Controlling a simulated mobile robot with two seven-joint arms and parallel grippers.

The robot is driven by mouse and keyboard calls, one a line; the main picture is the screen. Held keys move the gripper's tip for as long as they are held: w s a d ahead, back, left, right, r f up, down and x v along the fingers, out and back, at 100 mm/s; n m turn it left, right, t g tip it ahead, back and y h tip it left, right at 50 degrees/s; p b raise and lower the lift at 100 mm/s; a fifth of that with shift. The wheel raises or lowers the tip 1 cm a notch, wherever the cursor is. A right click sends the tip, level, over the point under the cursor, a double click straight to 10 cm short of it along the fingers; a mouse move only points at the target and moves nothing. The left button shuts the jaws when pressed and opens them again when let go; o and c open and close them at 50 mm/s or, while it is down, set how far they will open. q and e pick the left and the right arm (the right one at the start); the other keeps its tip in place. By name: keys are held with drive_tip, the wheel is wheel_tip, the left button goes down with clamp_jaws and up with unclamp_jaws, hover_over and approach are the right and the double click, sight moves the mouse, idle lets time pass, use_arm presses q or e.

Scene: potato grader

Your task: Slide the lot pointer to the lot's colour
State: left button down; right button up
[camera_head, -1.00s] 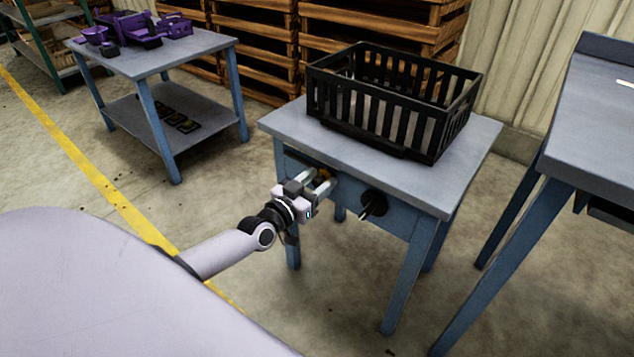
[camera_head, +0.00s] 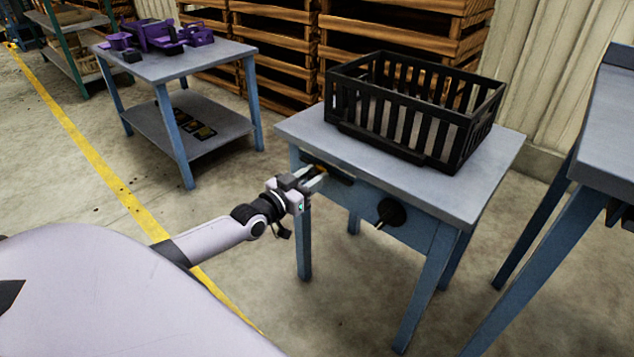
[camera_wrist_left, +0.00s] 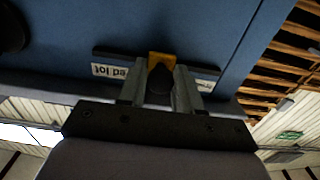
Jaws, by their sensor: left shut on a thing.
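My left gripper (camera_head: 316,178) is at the left part of the front of the blue table. Its fingers are shut on the dark knob of the lot pointer (camera_wrist_left: 160,76). The pointer's yellow-orange plate (camera_wrist_left: 161,58) shows behind the knob, and a bit of it shows in the head view (camera_head: 321,168). The pointer sits on a dark rail (camera_head: 341,178) that runs along the table front. In the left wrist view, upside down, a white label (camera_wrist_left: 109,70) seems to read "red lot". Another label (camera_wrist_left: 203,83) is partly hidden by a finger. My right gripper is out of view.
A black slatted crate (camera_head: 402,125) stands on the table (camera_head: 310,133). A round black dial with a lever (camera_head: 391,212) is on the table front, right of the rail. A table with purple parts (camera_head: 160,68) stands at back left, and another table (camera_head: 606,135) at right.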

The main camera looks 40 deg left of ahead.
use_arm(q)
drive_tip(key=c, duration=1)
unclamp_jaws()
drive_tip(key=shift+o, duration=0.2)
drive_tip(key=shift+s, duration=0.1)
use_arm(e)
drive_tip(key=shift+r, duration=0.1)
use_arm(q)
drive_tip(key=s+p, duration=0.3)
drive_tip(key=s, duration=0.4)
drive_tip(key=shift+a, duration=0.3)
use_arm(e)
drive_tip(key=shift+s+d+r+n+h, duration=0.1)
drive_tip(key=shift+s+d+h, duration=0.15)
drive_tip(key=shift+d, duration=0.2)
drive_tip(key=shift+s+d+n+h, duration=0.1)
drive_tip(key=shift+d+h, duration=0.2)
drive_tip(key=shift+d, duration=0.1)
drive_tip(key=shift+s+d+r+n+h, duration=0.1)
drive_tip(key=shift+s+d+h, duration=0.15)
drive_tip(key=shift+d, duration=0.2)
